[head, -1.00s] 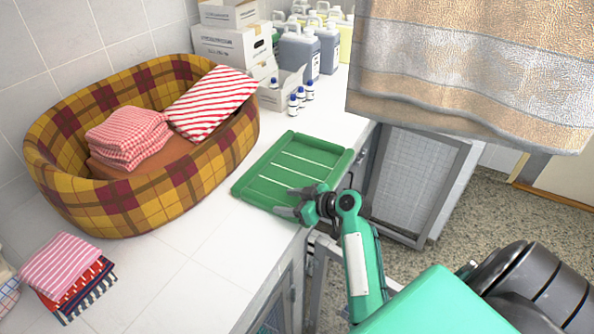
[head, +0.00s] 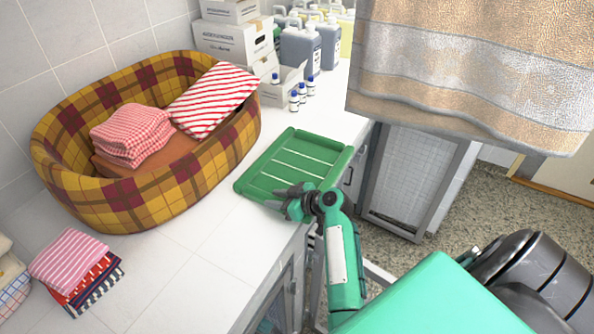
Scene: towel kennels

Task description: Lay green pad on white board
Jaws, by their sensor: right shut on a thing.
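The green pad (head: 290,164), a flat green rectangle with a raised rim and pale lines across it, lies on the white counter near its front edge. My right gripper (head: 272,198) is at the pad's near edge, its fingers shut on that edge. The fingers hide part of the edge. The pad looks flat, and I cannot tell whether it is lifted at all. I see no separate white board; the white tiled counter top (head: 205,240) is the white surface around the pad. My left gripper is not in view.
A plaid pet bed (head: 150,205) holding folded towels stands left of the pad. Small bottles (head: 298,98), boxes (head: 230,42) and jugs (head: 300,48) stand behind. Folded towels (head: 70,262) lie front left. A striped towel (head: 470,70) hangs at upper right.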

